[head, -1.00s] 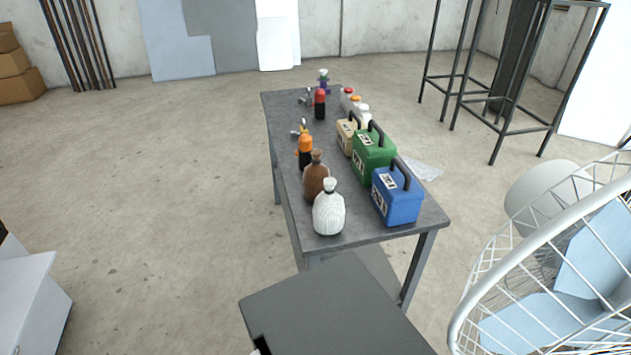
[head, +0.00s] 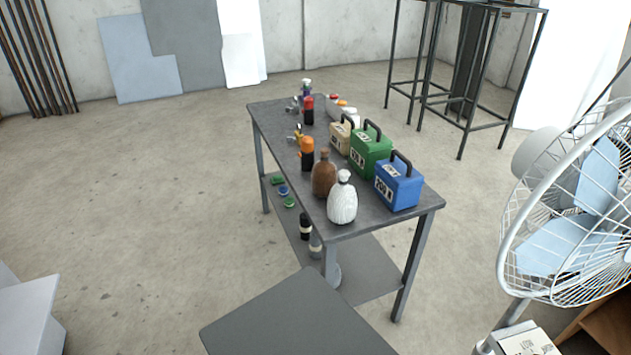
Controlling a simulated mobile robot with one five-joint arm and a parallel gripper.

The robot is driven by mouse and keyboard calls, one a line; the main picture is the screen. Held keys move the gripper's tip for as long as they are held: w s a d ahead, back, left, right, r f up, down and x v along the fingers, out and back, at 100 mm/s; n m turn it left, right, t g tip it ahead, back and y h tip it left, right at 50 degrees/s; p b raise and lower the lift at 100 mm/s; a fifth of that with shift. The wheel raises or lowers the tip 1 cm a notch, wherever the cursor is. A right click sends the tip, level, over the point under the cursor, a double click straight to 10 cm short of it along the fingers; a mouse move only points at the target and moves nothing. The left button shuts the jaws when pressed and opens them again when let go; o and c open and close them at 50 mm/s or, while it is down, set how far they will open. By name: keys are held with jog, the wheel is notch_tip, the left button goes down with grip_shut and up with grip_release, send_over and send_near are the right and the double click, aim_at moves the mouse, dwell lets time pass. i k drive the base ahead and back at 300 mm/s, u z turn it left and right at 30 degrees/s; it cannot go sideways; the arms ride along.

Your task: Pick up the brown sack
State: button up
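The brown sack (head: 323,176) stands upright on the grey table (head: 268,116), near its front left edge. It has a round body and a narrow tied neck. A white sack (head: 342,200) stands right in front of it and covers a little of its lower right side. An orange-capped dark bottle (head: 307,153) stands just behind it. My gripper is not in view.
Blue (head: 398,186), green (head: 370,152) and tan (head: 341,136) boxes with handles line the table's right side. A large fan (head: 570,190) stands at the right. A grey flat surface (head: 298,322) lies in front. The floor left of the table is clear.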

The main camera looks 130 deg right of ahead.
aim_at(325, 175)
jog(key=z, duration=3.7)
jog(key=k, duration=0.3)
jog(key=u, duration=2.5)
jog(key=k, duration=0.25)
jog(key=z, duration=0.1)
